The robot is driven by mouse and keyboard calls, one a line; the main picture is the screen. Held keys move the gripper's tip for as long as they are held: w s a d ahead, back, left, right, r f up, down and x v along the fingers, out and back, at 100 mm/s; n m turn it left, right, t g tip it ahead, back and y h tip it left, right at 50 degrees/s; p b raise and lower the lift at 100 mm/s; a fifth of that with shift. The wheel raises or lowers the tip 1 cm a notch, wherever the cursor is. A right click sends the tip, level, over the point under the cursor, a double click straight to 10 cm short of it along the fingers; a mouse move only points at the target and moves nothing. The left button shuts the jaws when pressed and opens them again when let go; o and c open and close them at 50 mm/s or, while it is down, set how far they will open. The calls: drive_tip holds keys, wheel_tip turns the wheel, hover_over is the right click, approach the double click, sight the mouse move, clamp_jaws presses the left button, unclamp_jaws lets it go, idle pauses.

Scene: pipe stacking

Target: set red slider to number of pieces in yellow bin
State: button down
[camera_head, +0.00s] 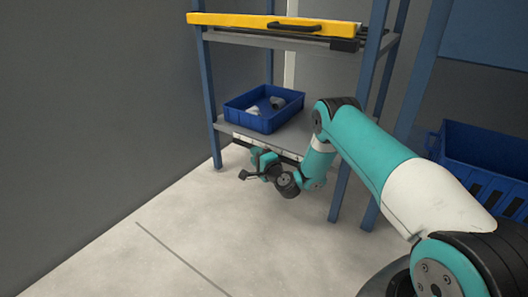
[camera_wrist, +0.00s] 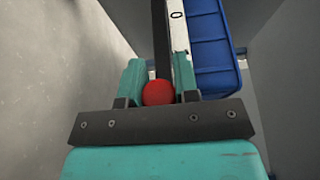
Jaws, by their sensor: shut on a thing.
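The red slider knob (camera_wrist: 158,92) is a round red ball in the wrist view, on a dark rail (camera_wrist: 161,40). My gripper (camera_wrist: 160,78) is shut on it, with a teal finger at each side. A white strip (camera_wrist: 179,35) beside the rail carries a mark like a 0. In the head view my gripper (camera_head: 262,163) is at the front edge of the lower shelf, and the knob is hidden there. A yellow drawer-like bin (camera_head: 235,20) with a black handle is on the upper shelf; its inside cannot be seen.
A blue bin (camera_head: 240,118) with a few pale pieces stands on the lower shelf (camera_head: 300,140), just above my gripper. Blue posts (camera_head: 210,100) frame the rack. Another blue crate (camera_head: 480,150) is at the right. The floor in front is clear.

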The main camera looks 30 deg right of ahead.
drive_tip(key=shift+a, duration=0.2)
drive_tip(key=c, duration=0.9)
unclamp_jaws()
drive_tip(key=shift+o, duration=0.2)
